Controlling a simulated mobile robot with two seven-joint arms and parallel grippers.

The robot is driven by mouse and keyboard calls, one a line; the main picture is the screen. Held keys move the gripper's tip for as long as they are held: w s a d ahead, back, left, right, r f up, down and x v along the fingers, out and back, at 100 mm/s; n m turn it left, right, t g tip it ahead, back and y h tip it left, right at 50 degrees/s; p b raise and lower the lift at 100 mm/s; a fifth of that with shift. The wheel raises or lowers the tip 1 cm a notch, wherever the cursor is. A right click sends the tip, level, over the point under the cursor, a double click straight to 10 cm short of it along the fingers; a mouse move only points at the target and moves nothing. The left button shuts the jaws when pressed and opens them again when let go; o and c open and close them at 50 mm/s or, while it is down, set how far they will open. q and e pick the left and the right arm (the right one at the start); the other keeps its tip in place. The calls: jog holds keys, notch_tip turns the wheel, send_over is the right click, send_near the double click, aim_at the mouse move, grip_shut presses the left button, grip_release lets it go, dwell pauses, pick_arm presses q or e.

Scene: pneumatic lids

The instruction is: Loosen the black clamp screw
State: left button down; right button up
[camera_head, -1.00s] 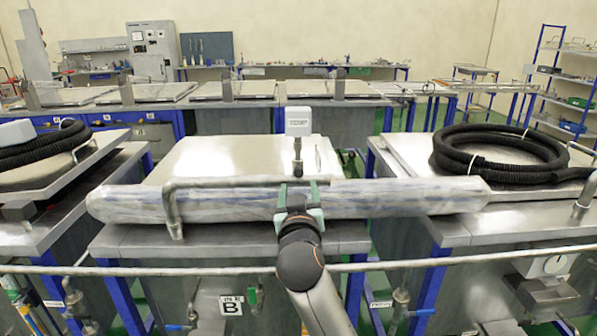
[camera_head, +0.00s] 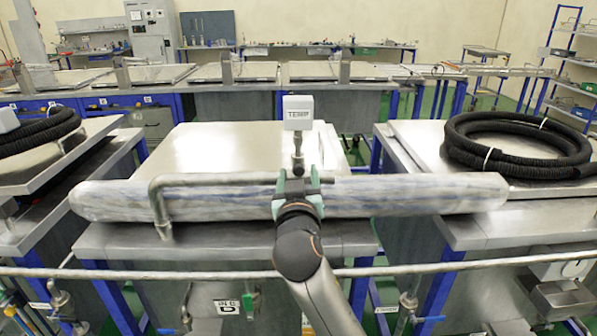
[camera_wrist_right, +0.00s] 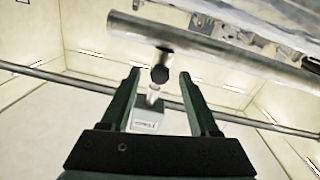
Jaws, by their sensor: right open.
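The black clamp screw (camera_wrist_right: 160,74) shows in the right wrist view as a dark round knob, between and just beyond my fingertips. A pale stem and a box (camera_wrist_right: 147,120) show below it there. In the head view, the white TEMP box (camera_head: 298,112) stands on its metal stem, with a dark part (camera_head: 298,166) low on it near my fingertips. My right gripper (camera_head: 297,180) is open, with green fingers on either side of this part. In the wrist view, there is a gap between each finger and the knob. My left gripper is out of view.
A long grey-white cylinder (camera_head: 420,194) lies across the front, under my gripper, with a bent metal handle bar (camera_head: 215,179) above it. A flat metal lid (camera_head: 205,150) lies behind. A black hose coil (camera_head: 515,140) rests at right. A thin rail (camera_head: 180,272) crosses the front.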

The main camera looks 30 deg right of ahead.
jog(key=shift+c, duration=0.2)
grip_shut()
dwell(0.4)
